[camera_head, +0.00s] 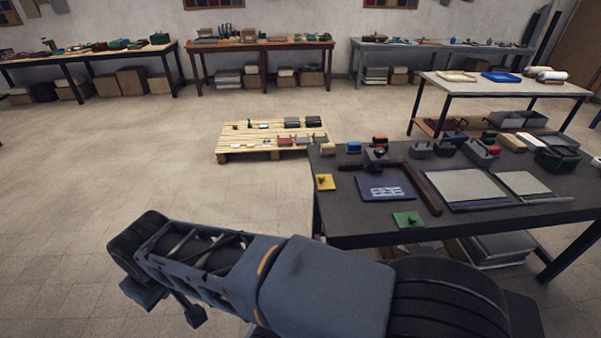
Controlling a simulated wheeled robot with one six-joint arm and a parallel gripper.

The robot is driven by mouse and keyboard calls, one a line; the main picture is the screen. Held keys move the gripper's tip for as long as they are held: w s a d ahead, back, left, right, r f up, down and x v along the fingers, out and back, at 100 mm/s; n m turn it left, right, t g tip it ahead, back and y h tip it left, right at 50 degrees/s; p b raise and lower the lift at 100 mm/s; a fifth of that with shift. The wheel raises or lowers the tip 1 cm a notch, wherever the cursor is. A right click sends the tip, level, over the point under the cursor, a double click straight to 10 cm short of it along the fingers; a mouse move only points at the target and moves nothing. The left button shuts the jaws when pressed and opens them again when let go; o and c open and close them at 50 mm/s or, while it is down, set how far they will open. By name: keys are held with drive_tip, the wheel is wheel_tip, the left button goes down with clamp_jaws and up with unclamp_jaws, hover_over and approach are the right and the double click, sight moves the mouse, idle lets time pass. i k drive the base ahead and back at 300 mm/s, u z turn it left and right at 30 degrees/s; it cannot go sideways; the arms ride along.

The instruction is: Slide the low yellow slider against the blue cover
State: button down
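The low yellow slider (325,182) is a small flat square with a little knob on top. It lies near the left edge of the dark table at right. The blue cover (372,181) is a flat dark-blue velvet rectangle with a pale striped patch, to the right of the slider. A clear gap of dark tabletop separates them. My arm reaches across the foreground to the left, away from the table. Small dark parts (194,314) under its far end may be my gripper, but its fingers cannot be made out. I see nothing held there.
A green slider (408,219) lies near the table's front edge, below the blue cover. A dark bar (423,189) runs along the cover's right side. Blocks (354,147) and a dark knobbed object (376,158) stand behind. Pale panels (462,187) lie to the right.

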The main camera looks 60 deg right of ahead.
sight(324, 182)
drive_tip(key=z, duration=0.45)
drive_tip(key=i, duration=0.85)
drive_tip(key=z, duration=1.05)
drive_tip(key=i, duration=0.35)
drive_tip(key=z, duration=0.35)
